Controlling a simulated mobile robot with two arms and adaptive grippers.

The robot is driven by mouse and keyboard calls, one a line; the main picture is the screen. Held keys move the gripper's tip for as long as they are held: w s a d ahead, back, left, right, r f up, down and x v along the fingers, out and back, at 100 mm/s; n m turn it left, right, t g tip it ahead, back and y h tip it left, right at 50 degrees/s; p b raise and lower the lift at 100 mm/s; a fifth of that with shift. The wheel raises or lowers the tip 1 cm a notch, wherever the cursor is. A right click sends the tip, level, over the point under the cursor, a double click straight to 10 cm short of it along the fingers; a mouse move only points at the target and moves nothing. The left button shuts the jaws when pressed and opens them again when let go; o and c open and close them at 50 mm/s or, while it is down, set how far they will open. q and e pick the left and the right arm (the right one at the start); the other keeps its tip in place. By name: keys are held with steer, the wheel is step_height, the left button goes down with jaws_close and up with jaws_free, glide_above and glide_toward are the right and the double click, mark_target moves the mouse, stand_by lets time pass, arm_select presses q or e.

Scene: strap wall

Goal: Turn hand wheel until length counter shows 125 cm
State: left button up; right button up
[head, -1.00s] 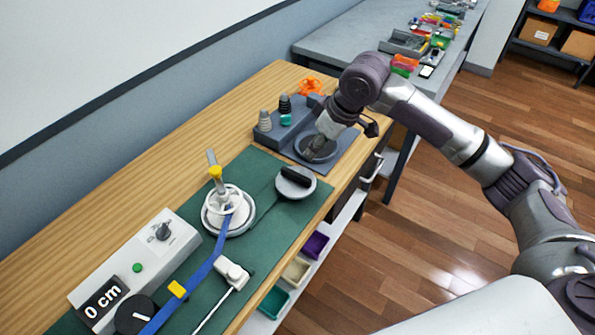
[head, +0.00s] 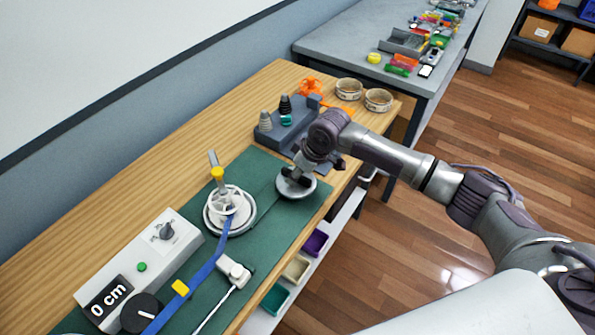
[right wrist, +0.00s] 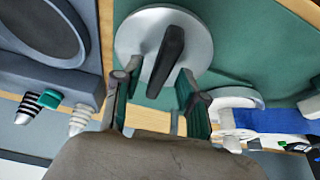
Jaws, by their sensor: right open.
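I cannot tell for certain which is the hand wheel. My right gripper (head: 300,176) is open at the disc, its fingers (right wrist: 158,100) apart and empty near the bar. My left gripper is not in view.
A black round knob (head: 139,313) and a green button (head: 142,267) sit by the counter. A white clamp-like part (head: 234,270) lies on the mat. A grey holder (head: 283,138) with cone-shaped pieces stands behind my gripper. Two round dishes (head: 378,99) are at the bench's far end.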

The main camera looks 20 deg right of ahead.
steer(key=shift+c, duration=0.4)
jaws_close()
